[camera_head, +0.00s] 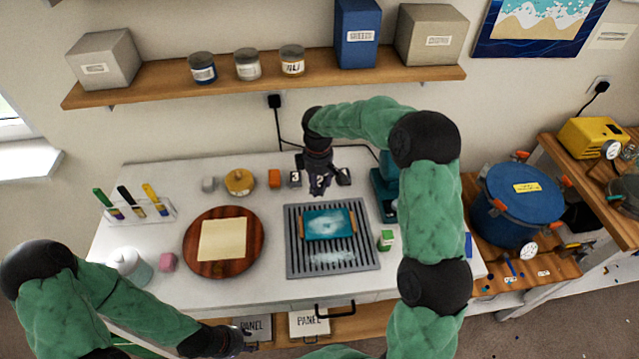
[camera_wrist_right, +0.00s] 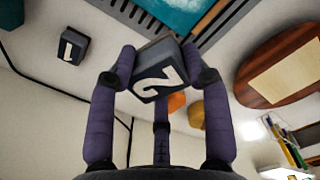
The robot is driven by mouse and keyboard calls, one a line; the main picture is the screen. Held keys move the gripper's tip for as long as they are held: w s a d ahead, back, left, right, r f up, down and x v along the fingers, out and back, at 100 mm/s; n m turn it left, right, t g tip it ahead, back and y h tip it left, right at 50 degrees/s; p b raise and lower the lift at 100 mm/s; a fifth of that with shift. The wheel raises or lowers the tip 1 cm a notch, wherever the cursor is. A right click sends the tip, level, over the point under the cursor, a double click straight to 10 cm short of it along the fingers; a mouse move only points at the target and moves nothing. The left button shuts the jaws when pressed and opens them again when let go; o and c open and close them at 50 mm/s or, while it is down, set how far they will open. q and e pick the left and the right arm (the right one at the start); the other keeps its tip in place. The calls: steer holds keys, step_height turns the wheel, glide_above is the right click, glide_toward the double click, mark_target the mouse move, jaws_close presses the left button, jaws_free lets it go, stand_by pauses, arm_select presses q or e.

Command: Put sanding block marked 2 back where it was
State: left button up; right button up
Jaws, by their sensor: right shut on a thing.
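My right gripper (camera_head: 320,186) is shut on the dark sanding block marked 2 (camera_head: 318,181) and holds it near the back of the white table, behind the slatted grey rack. In the right wrist view, block 2 (camera_wrist_right: 158,75) sits between the fingers with its number facing the camera. A dark block marked 3 (camera_head: 295,178) stands just left of the gripper in the head view. A dark block marked 1 (camera_wrist_right: 70,48) shows apart from the fingers in the wrist view. My left gripper (camera_head: 235,342) is low at the table's front edge; its fingers are unclear.
The grey rack (camera_head: 372,262) holds a teal panel (camera_head: 328,223). A round wooden board (camera_head: 197,262) with a paper sheet lies left of it. A green-topped block (camera_head: 386,240) stands right of the rack.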

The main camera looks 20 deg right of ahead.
steer(key=w+d+f, duration=0.1)
steer(key=w+f, duration=0.2)
steer(key=w, duration=0.1)
steer(key=w+d+f, duration=0.2)
steer(key=w+f, duration=0.1)
steer(key=w, duration=0.1)
steer(key=w+d+f, duration=0.2)
steer(key=w+f, duration=0.1)
steer(key=w, duration=0.1)
steer(key=shift+w+d+f, duration=0.1)
steer(key=shift+w+d, duration=0.05)
steer(key=shift+w+d+f+b, duration=0.1)
steer(key=shift+w+f+b, duration=0.15)
steer(key=shift+f, duration=1.55)
steer(key=shift+s, duration=0.1)
steer(key=shift+f+b, duration=0.2)
steer(key=shift+b, duration=0.1)
steer(key=o, duration=1)
steer(key=shift+r, duration=0.1)
